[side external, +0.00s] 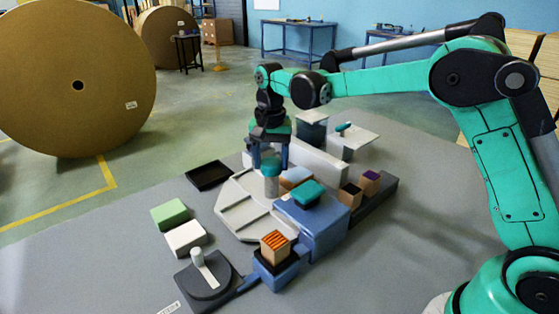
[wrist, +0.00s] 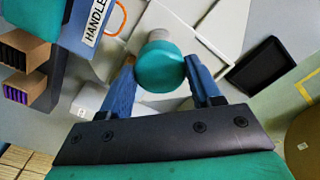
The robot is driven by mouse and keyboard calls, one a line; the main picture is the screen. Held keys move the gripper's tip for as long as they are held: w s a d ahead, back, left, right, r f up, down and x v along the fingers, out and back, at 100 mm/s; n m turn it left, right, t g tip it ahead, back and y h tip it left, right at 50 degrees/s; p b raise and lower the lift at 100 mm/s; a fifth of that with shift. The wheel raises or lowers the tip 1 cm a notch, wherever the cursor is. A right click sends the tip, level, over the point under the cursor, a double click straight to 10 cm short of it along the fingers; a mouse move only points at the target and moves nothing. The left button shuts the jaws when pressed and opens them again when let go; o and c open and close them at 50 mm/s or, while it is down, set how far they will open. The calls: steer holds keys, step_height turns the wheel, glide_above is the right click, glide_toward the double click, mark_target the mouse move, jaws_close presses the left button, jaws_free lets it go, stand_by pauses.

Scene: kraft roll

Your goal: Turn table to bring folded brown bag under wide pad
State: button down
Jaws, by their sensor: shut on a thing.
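The turning table (side external: 236,205) is a pale grey many-sided plate with raised strips. It also shows in the wrist view (wrist: 198,22). A grey post with a teal knob (wrist: 160,66) stands upright at the table. My gripper (side external: 270,160) points down from above, its blue fingers shut on the post. A teal pad (side external: 308,193), perhaps the wide pad, sits over the blue housing (side external: 325,225) right of the post. I cannot clearly make out the folded brown bag; the post and housing hide part of the table.
A black tray (side external: 209,176) lies left of the table. Green (side external: 170,213) and white (side external: 186,238) blocks sit at the front left, near a grey dial (side external: 205,280). An orange-striped box (side external: 275,246) stands in front. Small brown boxes (side external: 350,195) stand right of the housing.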

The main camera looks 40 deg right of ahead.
steer(key=shift+m, duration=8.9)
steer(key=shift+c, duration=0.8)
jaws_free()
